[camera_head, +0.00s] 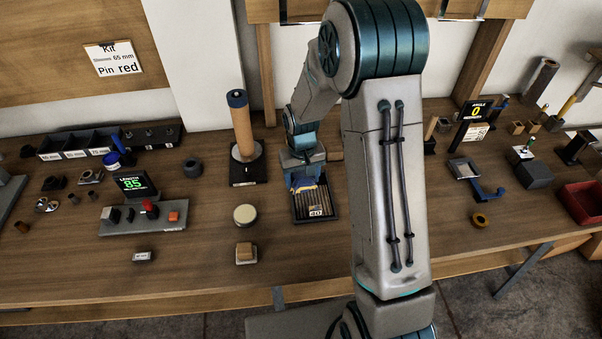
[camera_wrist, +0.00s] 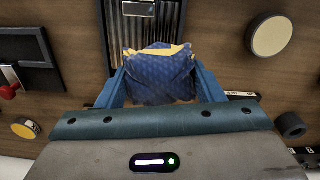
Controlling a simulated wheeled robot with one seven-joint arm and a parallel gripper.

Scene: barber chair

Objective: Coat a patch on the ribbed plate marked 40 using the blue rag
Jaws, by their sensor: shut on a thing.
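The ribbed plate marked 40 (camera_head: 324,206) is a dark, framed plate lying on the workbench near the middle. It also shows in the wrist view (camera_wrist: 157,28), running up to the top edge. The blue rag (camera_wrist: 158,75), patterned and with yellowish edges, is pinched between the fingers of my gripper (camera_wrist: 160,88). The rag (camera_head: 304,183) is over the plate's far end in the head view. My gripper (camera_head: 303,172) is above that end, and I cannot tell whether the rag touches the ribs. The rag hides part of the plate.
Left of the plate are a round cream-topped tin (camera_head: 245,214), a small wooden-topped block (camera_head: 245,253) and an upright wooden cylinder on a black base (camera_head: 242,130). A control box with a red button (camera_head: 148,214) stands further left. Bare bench lies in front of the plate.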

